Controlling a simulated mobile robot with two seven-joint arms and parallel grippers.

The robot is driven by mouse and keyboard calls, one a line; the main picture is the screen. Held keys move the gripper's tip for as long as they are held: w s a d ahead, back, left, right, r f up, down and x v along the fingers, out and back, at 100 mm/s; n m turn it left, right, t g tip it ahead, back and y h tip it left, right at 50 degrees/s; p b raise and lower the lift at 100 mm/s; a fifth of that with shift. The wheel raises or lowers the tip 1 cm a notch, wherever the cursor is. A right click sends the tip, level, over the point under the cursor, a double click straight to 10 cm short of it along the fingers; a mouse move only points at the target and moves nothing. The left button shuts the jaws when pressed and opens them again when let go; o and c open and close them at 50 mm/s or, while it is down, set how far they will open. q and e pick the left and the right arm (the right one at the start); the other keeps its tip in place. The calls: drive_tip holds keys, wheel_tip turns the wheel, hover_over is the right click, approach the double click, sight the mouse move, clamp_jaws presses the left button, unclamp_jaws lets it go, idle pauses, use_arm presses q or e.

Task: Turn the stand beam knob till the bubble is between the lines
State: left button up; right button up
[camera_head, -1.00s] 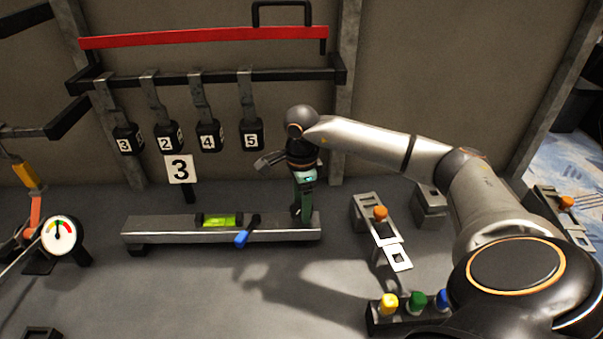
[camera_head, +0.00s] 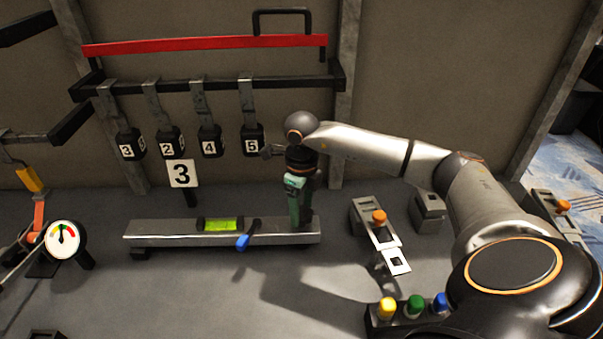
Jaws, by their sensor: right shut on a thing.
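The grey stand beam (camera_head: 175,236) lies on the bench in the middle of the view. A bright green bubble vial (camera_head: 221,224) sits on top of it; the bubble and its lines are too small to make out. My right gripper (camera_head: 303,226) points down at the beam's right end. It is shut on the stand beam knob there, which its fingers hide. My left gripper is not in view.
A "3" sign (camera_head: 182,174) stands behind the beam. Numbered black weights (camera_head: 252,142) hang on a rail above. A round gauge (camera_head: 62,238) is at the left. Orange-knobbed fixtures (camera_head: 379,217) and a block of coloured buttons (camera_head: 415,304) are at the right.

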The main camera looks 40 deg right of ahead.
drive_tip(key=m+p, duration=0.1)
drive_tip(key=m, duration=0.3)
drive_tip(key=shift+m, duration=0.3)
drive_tip(key=m+p, duration=0.1)
drive_tip(key=m, duration=0.4)
drive_tip(key=shift+s, duration=0.1)
drive_tip(key=m+p, duration=0.2)
drive_tip(key=m, duration=0.3)
drive_tip(key=shift+m, duration=0.4)
drive_tip(key=m+p, duration=0.1)
drive_tip(key=m, duration=0.3)
drive_tip(key=shift+s+f+m+p, duration=0.15)
drive_tip(key=shift+f+m+p, duration=0.05)
drive_tip(key=shift+m+p, duration=0.2)
drive_tip(key=shift+a, duration=0.1)
drive_tip(key=o, duration=1.3)
drive_tip(key=shift+o, duration=0.3)
drive_tip(key=shift+r, duration=0.1)
